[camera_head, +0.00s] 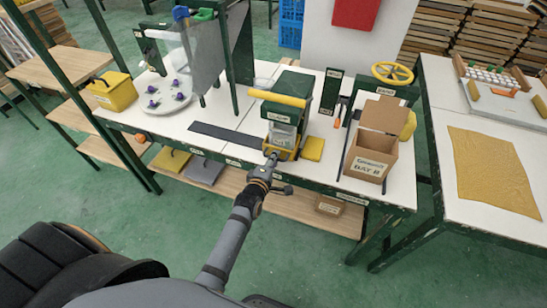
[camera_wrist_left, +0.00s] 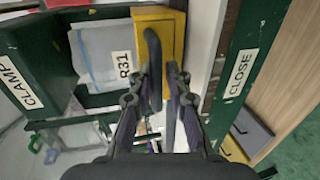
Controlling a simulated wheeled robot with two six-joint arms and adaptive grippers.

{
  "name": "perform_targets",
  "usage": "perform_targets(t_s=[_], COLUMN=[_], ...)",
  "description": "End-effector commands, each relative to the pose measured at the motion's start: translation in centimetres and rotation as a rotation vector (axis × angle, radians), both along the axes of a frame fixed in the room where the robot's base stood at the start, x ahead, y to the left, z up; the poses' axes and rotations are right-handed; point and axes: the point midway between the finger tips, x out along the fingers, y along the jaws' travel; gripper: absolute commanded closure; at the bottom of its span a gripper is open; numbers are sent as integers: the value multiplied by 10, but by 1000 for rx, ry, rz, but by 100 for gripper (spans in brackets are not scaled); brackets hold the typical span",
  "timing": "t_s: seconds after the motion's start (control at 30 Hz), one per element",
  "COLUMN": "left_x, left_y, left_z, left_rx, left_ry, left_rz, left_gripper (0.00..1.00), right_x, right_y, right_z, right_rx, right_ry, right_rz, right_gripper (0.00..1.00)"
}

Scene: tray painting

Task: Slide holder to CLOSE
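The yellow holder (camera_head: 284,153) sits at the front of the green press-like station in the head view. In the left wrist view the yellow holder (camera_wrist_left: 174,22) shows at top centre with a dark curved handle (camera_wrist_left: 153,45). My left gripper (camera_head: 270,160) is at the front of the holder. In the wrist view its fingers (camera_wrist_left: 159,72) lie close on both sides of the handle and look shut on it; the exact contact is partly hidden. The CLOSE label (camera_wrist_left: 241,72) is on the green edge right of the holder. My right gripper is not in view.
A green block with a CLAMP label (camera_wrist_left: 20,88) is left of the gripper. A yellow block (camera_head: 313,148) and a cardboard box (camera_head: 371,155) stand to the right on the bench. A dark strip (camera_head: 226,136) lies to the left. A wooden shelf (camera_head: 290,205) runs below.

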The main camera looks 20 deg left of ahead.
Motion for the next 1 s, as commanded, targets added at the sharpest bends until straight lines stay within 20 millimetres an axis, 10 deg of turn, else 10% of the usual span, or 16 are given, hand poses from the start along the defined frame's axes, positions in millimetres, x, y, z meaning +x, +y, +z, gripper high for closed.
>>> perform_targets(t_s=[0.43, 1.0], left_x=[-3, -73], left_y=[0, -1], left_z=[1, 17], left_rx=[0, 1], left_ry=[-2, -2], left_rz=[0, 0], left_gripper=[67, 67], right_x=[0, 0], right_y=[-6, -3], right_z=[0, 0], right_rx=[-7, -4], right_ry=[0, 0], right_rz=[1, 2], right_gripper=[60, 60])
